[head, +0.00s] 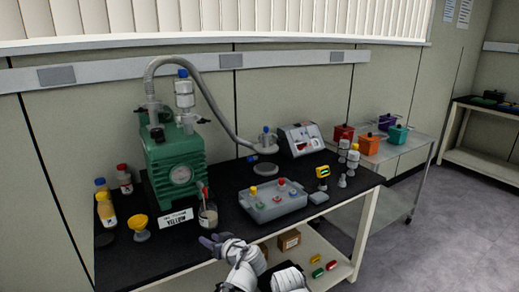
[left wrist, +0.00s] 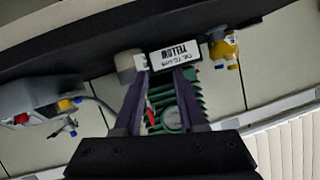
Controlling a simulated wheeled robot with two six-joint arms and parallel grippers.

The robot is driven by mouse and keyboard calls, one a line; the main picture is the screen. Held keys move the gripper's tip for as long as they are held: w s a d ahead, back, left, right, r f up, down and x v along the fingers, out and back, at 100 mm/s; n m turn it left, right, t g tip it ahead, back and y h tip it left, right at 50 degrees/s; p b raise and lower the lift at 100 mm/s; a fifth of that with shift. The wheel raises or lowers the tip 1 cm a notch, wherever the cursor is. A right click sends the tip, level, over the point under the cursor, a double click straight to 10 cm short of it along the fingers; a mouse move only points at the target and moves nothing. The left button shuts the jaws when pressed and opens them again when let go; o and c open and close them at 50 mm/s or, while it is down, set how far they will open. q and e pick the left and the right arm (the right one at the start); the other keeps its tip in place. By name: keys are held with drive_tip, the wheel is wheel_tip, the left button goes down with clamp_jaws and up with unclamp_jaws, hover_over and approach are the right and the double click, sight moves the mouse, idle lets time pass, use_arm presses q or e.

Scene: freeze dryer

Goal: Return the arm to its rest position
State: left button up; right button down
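My left gripper (head: 211,240) is low in the middle of the head view, at the front edge of the black-topped bench (head: 118,270). In the left wrist view its two purple-grey fingers (left wrist: 161,78) stand apart with nothing held between them. The wrist picture is upside down. My right gripper is not visible.
A beaker (head: 208,216) with pale contents stands just behind the gripper. A grey tray (head: 256,211) with coloured caps lies to its right. A yellow funnel-like piece (head: 138,224) and bottles (head: 105,209) stand left. A lower shelf (head: 335,268) holds boxes. Floor at right is clear.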

use_arm(q)
drive_tip(key=s+d+f+m+g+h, duration=0.45)
drive_tip(key=s+d+f, duration=0.2)
drive_tip(key=s, duration=0.45)
drive_tip(key=s+d+f+m+g+h, duration=0.45)
drive_tip(key=s+d+f+g, duration=0.2)
drive_tip(key=s, duration=0.35)
wheel_tip(320, 180, up, 14)
drive_tip(key=p, duration=1.4)
drive_tip(key=shift+s+f+m+t+y, duration=0.15)
drive_tip(key=shift+s+m+t+y, duration=0.15)
drive_tip(key=shift+m+t+y, duration=0.1)
